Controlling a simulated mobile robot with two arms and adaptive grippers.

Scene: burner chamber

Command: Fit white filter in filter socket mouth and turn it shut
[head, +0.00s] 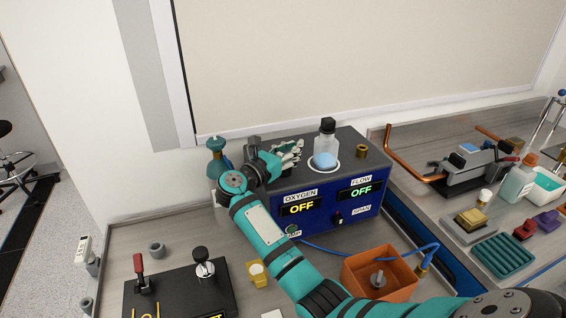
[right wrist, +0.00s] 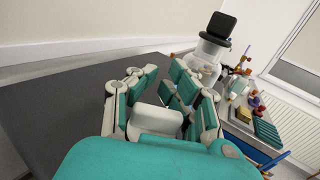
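My right arm reaches from the lower right over the blue control box. In the head view, my right gripper (head: 292,152) is above the left part of the box's dark top. In the right wrist view, its fingertips (right wrist: 164,72) are apart, with a narrow gap and nothing clearly held at the tips. A pale block shows between the finger bases; I cannot tell whether it is part of the gripper. I cannot identify the white filter for sure; a small white-topped piece (head: 485,196) stands on the right bench. A brass ring (head: 361,151) on the box (head: 345,205) may be the socket mouth.
A clear bottle (head: 326,148) with a black cap and blue contents stands on the box. An orange bin (head: 372,280), yellow cup (head: 258,273) and black lever panel (head: 180,292) are in front. A teal bottle (head: 216,160) is left of the box. The right bench is crowded.

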